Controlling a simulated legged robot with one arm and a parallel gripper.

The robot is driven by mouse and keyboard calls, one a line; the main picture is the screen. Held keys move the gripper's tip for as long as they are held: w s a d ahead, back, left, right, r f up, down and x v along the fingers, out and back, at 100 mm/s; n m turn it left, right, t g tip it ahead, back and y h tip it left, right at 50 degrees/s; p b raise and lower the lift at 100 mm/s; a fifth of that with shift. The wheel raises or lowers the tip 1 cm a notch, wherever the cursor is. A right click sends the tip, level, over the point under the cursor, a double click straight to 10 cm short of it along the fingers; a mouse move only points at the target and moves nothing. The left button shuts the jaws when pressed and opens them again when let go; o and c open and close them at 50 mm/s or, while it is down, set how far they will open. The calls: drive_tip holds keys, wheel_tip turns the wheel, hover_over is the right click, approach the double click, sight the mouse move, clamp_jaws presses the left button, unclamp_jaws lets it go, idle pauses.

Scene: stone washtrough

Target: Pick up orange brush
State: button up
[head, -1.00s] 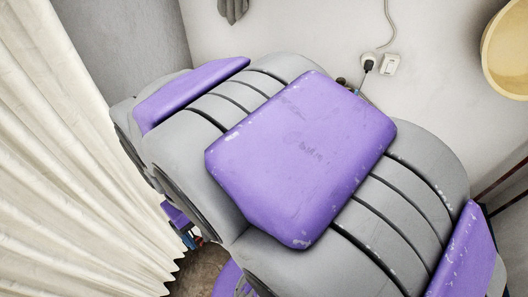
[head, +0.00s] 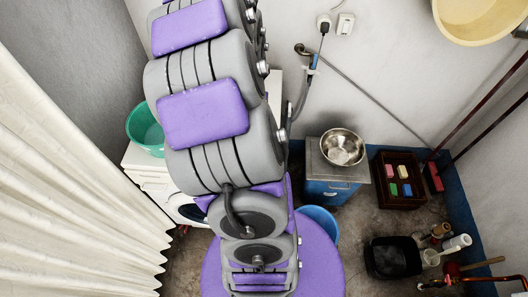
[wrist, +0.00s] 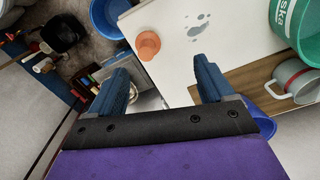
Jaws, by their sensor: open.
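My gripper (wrist: 160,86) is open and empty in the wrist view, with its two blue fingers apart. A small orange object (wrist: 148,45) stands on a white surface (wrist: 185,22) beyond the fingertips; I cannot tell whether it is the orange brush. No clear brush shape shows in either view. In the head view my arm fills the middle, and my gripper cannot be made out there.
A dark crate (head: 381,194) holds several coloured blocks. A metal bowl (head: 342,148) sits on a blue cabinet (head: 325,189). A black basin (head: 392,256) is on the floor. A green tub (wrist: 299,28) and grey mug (wrist: 294,82) show in the wrist view.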

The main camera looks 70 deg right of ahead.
drive_tip(key=shift+m, duration=0.7)
drive_tip(key=s+d+f+b, duration=0.1)
drive_tip(key=f, duration=0.3)
drive_tip(key=s+d+f+b, duration=0.1)
drive_tip(key=f, duration=0.4)
drive_tip(key=d+f, duration=0.1)
drive_tip(key=f, duration=0.4)
drive_tip(key=shift+s+b, duration=0.4)
drive_tip(key=f, duration=0.1)
drive_tip(key=f+b, duration=0.1)
drive_tip(key=f, duration=0.2)
drive_tip(key=shift+s+a+f+b, duration=0.15)
drive_tip(key=shift+s+f+b, duration=0.15)
drive_tip(key=shift+f+b, duration=0.05)
drive_tip(key=shift+f, duration=0.25)
drive_tip(key=shift+c, duration=0.5)
drive_tip(key=shift+r, duration=0.1)
drive_tip(key=c, duration=1)
